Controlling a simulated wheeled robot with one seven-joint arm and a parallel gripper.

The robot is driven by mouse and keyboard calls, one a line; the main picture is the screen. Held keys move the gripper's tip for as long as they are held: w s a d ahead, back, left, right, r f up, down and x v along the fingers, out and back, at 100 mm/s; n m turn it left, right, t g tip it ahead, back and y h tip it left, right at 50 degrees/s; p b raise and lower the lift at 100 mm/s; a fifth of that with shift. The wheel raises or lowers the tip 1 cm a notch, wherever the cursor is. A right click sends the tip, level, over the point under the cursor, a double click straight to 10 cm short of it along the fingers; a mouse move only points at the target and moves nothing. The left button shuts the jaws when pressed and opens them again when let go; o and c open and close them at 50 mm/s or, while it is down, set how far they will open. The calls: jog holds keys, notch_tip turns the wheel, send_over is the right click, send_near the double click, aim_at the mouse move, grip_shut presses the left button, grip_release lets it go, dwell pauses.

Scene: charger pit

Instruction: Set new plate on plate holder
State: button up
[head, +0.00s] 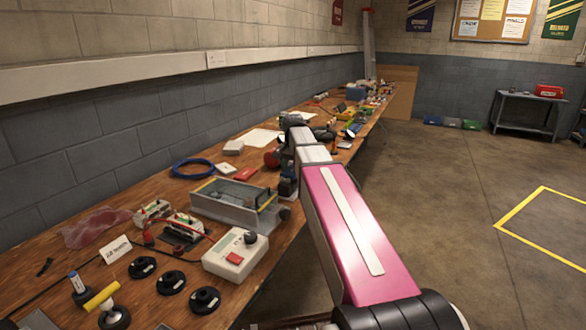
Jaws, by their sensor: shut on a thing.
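My gripper (287,188) is small and dark at the far end of my arm, low over the bench beside the right end of a grey metal box (224,211). It looks shut on a small dark grey piece (284,213), seen only in part; I cannot tell whether this is the new plate. The box has a yellow strip along its back edge and dark fittings at its right end. I cannot tell whether it is the plate holder or whether the gripper touches it. My arm hides part of the bench behind it.
The wooden bench (245,301) runs along the block wall. A white control box (234,262) with a red button, black round pieces (205,300), a yellow-handled tool (101,297) and a blue cable coil (193,168) lie on it. Open floor (440,190) is to the right.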

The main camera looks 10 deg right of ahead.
jog(key=shift+f, duration=1.2)
dwell(0.4)
jog(key=o, duration=1)
notch_tip(320, 180, up, 11)
jog(key=shift+f, duration=0.1)
dwell(0.4)
